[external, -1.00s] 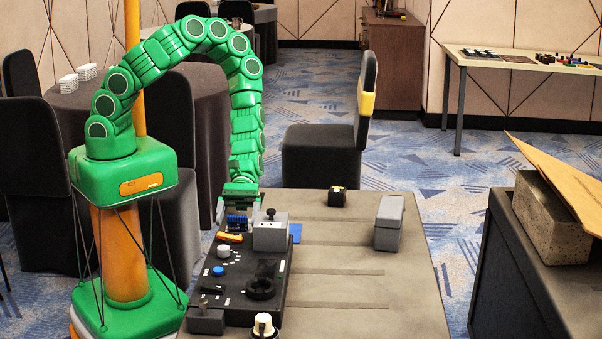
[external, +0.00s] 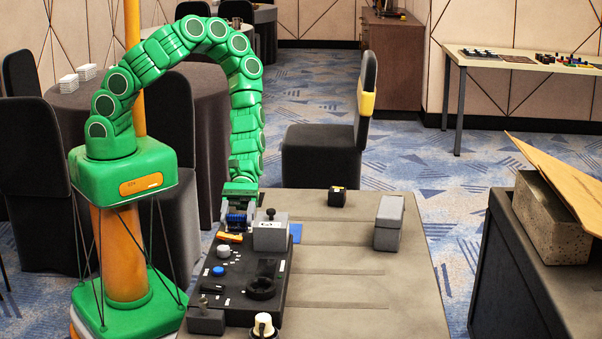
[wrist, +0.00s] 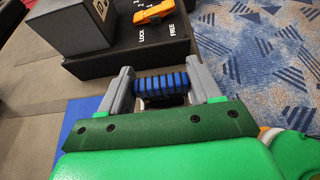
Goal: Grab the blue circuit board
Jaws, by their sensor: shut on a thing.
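My gripper (external: 238,213) is low at the far-left end of the black control panel (external: 240,275), beside the grey box (external: 270,236). In the wrist view, its two grey fingers (wrist: 160,80) are shut on a blue-and-black ribbed piece (wrist: 160,84) that spans the gap between them. The ribbed piece also shows in the external view (external: 236,221). I cannot tell whether it is fixed to the panel.
An orange switch (wrist: 153,12) marked LOCK and FREE is close to my fingers. A white knob (external: 223,252) and a blue button (external: 218,271) stand on the panel. A grey block (external: 389,222) and a small black cube (external: 337,196) stand on the table, with free room between.

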